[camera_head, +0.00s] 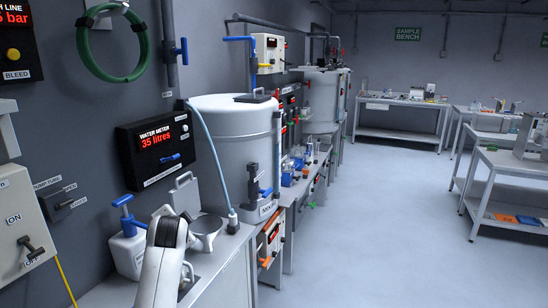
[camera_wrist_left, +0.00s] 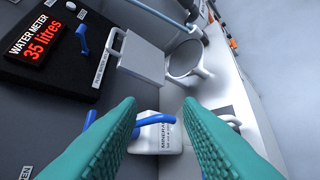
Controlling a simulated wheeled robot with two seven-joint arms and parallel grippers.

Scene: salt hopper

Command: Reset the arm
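My left gripper (camera_wrist_left: 160,112) shows in the left wrist view as two teal ribbed fingers, spread wide apart with nothing gripped between them. A white bottle with a blue pump top (camera_wrist_left: 157,135) lies beyond the fingers, partly hidden by them; its label begins "MINERAL". It also shows in the head view (camera_head: 128,252), upright on the counter beside the wall. In the head view my white arm comes in at the bottom, over the counter near the bottle; its fingertips cannot be made out there. My right gripper is in neither view.
A grey ring-shaped funnel (camera_head: 207,230) and a flat plate with a handle (camera_head: 185,194) stand near my arm. A large white hopper (camera_head: 235,150) stands behind them. The water meter (camera_head: 158,147) reads 35 litres. The floor (camera_head: 380,230) to the right is clear.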

